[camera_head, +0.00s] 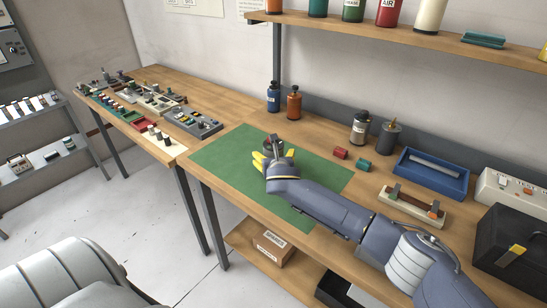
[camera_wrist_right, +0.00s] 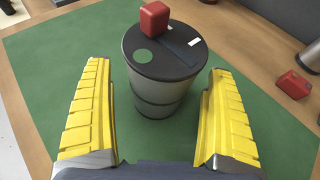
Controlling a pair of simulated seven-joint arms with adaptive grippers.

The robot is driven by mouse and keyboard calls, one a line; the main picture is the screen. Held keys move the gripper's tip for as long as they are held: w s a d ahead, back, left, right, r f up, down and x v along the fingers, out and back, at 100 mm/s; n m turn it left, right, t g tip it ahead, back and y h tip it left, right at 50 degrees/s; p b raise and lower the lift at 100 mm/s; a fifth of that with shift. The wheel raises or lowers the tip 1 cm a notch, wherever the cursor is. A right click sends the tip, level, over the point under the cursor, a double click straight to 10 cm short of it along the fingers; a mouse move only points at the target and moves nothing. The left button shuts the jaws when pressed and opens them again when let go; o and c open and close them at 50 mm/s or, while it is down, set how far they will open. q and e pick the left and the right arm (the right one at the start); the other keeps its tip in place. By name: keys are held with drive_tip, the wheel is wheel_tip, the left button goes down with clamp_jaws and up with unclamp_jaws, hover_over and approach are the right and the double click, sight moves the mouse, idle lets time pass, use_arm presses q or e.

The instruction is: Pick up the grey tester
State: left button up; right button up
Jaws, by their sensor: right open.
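A grey, drum-shaped object (camera_wrist_right: 165,85), which looks like the grey tester, stands upright on the green mat (camera_wrist_right: 40,95). Its dark top carries a red block, a green disc and a dark strip with white ends. My right gripper (camera_wrist_right: 158,75) has its yellow fingers spread on either side of the drum, apart from it, with nothing held. In the head view my right gripper (camera_head: 272,156) is low over the green mat (camera_head: 222,165) and hides much of the drum. My left gripper is not in view.
A red block (camera_head: 340,153) and a teal block (camera_head: 363,164) lie right of the mat. Bottles (camera_head: 294,103) and canisters (camera_head: 360,128) stand along the back. A blue tray (camera_head: 432,182) is farther right. A grey box with knobs (camera_head: 193,122) sits on the left bench.

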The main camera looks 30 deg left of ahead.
drive_tip(key=shift+w+a+f, duration=0.3)
drive_tip(key=shift+w+a, duration=0.05)
drive_tip(key=shift+w, duration=0.2)
drive_tip(key=c, duration=1.5)
